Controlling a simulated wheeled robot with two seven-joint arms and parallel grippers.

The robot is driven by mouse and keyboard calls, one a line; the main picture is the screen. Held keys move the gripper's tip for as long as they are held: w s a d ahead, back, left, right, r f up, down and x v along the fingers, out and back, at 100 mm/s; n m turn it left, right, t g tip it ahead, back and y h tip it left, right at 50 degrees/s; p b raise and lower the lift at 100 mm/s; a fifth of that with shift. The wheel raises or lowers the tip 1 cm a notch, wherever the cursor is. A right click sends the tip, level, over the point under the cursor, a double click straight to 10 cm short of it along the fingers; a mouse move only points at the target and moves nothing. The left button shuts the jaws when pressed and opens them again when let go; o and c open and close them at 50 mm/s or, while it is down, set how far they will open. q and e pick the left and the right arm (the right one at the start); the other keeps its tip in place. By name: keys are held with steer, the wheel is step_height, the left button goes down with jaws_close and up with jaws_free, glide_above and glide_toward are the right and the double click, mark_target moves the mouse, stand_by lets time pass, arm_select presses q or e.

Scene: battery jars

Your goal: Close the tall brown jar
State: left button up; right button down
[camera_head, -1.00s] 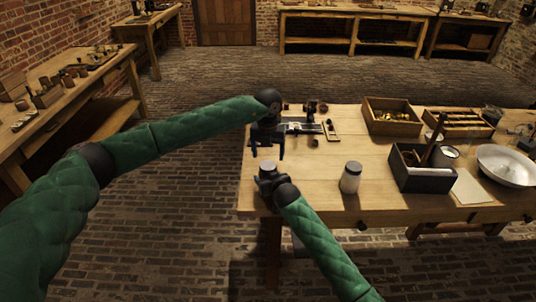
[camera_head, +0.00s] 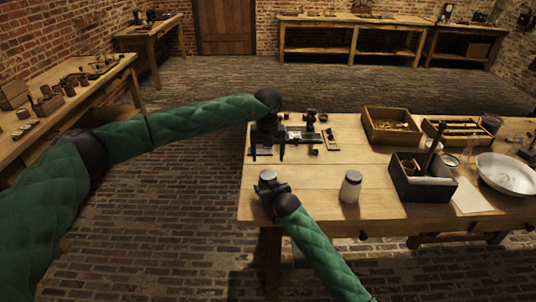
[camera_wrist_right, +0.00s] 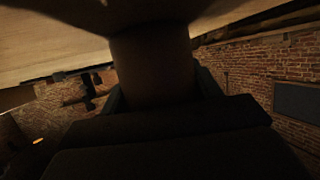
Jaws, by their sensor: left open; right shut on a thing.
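My right gripper (camera_head: 270,188) is shut around a jar at the table's front left corner. In the right wrist view the jar shows as a dark brown cylinder (camera_wrist_right: 155,65) between the fingers. In the head view only its pale grey top (camera_head: 267,175) shows; whether that is a lid or an open mouth is too small to tell. My left gripper (camera_head: 267,152) is open, fingers down, over the table's back left part, behind the held jar. Nothing shows clearly between its fingers.
A white jar with a grey top (camera_head: 350,186) stands to the right on the table (camera_head: 385,208). Small dark parts (camera_head: 303,136) lie beside my left gripper. A dark box (camera_head: 423,188), a wooden tray (camera_head: 390,137) and a metal bowl (camera_head: 507,173) stand farther right.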

mark_target(268, 174)
arm_select(q)
steer(key=shift+f, duration=3.95)
steer(key=c, duration=1)
steer(key=shift+m, duration=1.7)
steer(key=o, duration=1.1)
steer(key=shift+c, duration=0.2)
steer(key=shift+r, duration=0.1)
